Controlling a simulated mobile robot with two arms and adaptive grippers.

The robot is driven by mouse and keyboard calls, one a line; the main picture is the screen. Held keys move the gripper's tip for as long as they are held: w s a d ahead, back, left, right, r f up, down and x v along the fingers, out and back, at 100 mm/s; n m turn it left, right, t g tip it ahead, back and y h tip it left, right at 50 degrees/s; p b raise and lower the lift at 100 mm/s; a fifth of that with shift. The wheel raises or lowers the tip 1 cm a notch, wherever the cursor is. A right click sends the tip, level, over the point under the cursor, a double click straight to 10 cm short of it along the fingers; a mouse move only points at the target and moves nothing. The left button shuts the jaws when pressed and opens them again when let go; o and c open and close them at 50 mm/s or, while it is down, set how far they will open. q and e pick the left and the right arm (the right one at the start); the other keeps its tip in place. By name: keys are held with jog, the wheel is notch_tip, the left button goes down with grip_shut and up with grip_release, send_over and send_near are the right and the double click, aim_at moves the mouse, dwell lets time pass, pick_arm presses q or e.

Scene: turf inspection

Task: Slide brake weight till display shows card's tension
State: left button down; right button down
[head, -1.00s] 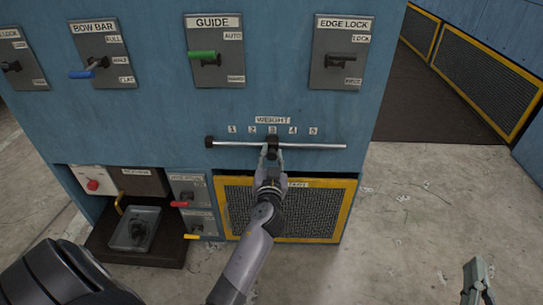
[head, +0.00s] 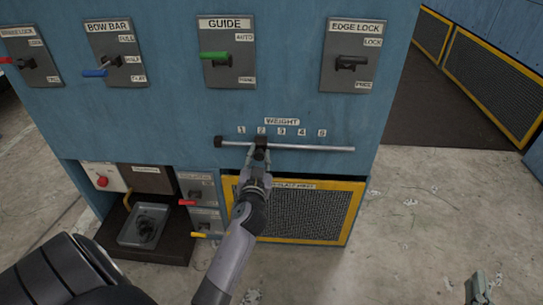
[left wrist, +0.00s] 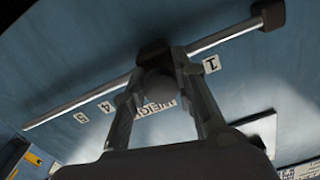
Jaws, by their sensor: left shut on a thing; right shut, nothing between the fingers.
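The dark brake weight (head: 261,147) sits on the silver horizontal rail (head: 310,148) under the WEIGHT label, just below the number 2 of the scale from 1 to 5. My left gripper (head: 257,160) reaches up from below and is shut on the weight. In the left wrist view both fingers (left wrist: 165,75) hug the weight's round knob (left wrist: 159,88), and the 1 label shows to the right. My right gripper (head: 478,288) is shut and empty at the bottom right, clear of the machine. Neither a display nor a card can be made out.
Above the rail are the BOW BAR (head: 116,56), GUIDE (head: 228,55) and EDGE LOCK (head: 352,58) lever plates. Below it is a yellow-framed mesh panel (head: 350,200). A grey tray (head: 142,226) and a red button (head: 102,182) are at lower left. The floor at right is clear.

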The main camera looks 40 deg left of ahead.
aim_at(259, 152)
pick_arm(q)
jog(key=c, duration=1.3)
grip_release()
notch_tip(259, 152, up, 10)
jog(key=shift+r, duration=0.1)
